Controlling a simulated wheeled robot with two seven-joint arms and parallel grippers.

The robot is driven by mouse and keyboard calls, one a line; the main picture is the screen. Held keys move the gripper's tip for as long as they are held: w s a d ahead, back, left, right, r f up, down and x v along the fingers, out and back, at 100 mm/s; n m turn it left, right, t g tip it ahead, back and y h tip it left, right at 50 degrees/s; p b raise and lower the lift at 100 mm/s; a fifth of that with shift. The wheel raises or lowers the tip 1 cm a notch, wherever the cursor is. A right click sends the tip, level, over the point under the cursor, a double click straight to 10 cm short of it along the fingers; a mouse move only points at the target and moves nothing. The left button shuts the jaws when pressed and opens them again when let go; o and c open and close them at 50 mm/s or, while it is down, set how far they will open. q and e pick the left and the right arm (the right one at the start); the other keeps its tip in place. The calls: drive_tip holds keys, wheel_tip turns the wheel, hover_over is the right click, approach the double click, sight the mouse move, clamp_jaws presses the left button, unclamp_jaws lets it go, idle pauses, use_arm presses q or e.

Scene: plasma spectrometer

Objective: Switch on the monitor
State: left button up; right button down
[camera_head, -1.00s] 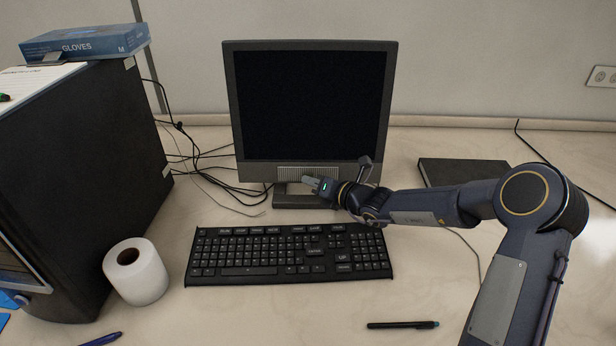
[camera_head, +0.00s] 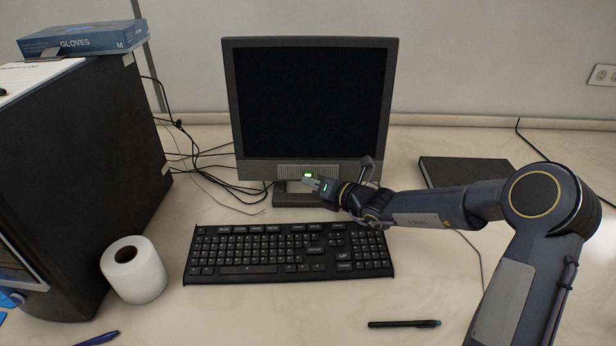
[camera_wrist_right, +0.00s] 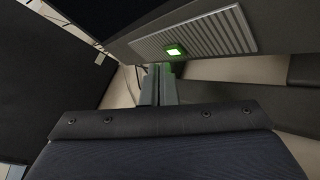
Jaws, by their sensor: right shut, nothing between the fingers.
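The monitor (camera_head: 310,100) stands at the back middle of the table, and its screen is black. A small button (camera_head: 308,175) on its lower bezel glows green. The glowing button (camera_wrist_right: 175,51) also shows in the right wrist view, at the lower edge of the ribbed grille (camera_wrist_right: 205,35). My right gripper (camera_head: 305,181) is shut and empty, with its fingertips just below the lit button. In the right wrist view the fingers (camera_wrist_right: 162,72) end close under the button; I cannot tell whether they touch it. My left gripper is not in view.
A black keyboard (camera_head: 290,252) lies in front of the monitor. A large dark machine (camera_head: 90,170) fills the left side, with a white paper roll (camera_head: 134,270) beside it. A black notebook (camera_head: 462,171) lies right of the monitor. A pen (camera_head: 404,323) lies in front.

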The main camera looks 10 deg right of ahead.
drive_tip(key=shift+s, duration=0.1)
drive_tip(key=shift+s+f+b, duration=0.1)
drive_tip(key=shift+s+b, duration=0.2)
drive_tip(key=shift+b, duration=0.05)
drive_tip(key=shift+s+a+b, duration=0.15)
drive_tip(key=shift+s+b, duration=0.25)
drive_tip(key=shift+s, duration=0.25)
drive_tip(key=shift+s+a+b, duration=0.15)
drive_tip(key=shift+s+b, duration=0.2)
drive_tip(key=shift+s, duration=0.25)
drive_tip(key=shift+s+a+r+b, duration=0.1)
drive_tip(key=shift+s+r+b, duration=0.1)
drive_tip(key=shift+s, duration=0.25)
drive_tip(key=shift+s+a+r+b, duration=0.1)
drive_tip(key=shift+s+r, duration=0.05)
drive_tip(key=shift+s, duration=0.25)
drive_tip(key=shift+d, duration=0.1)
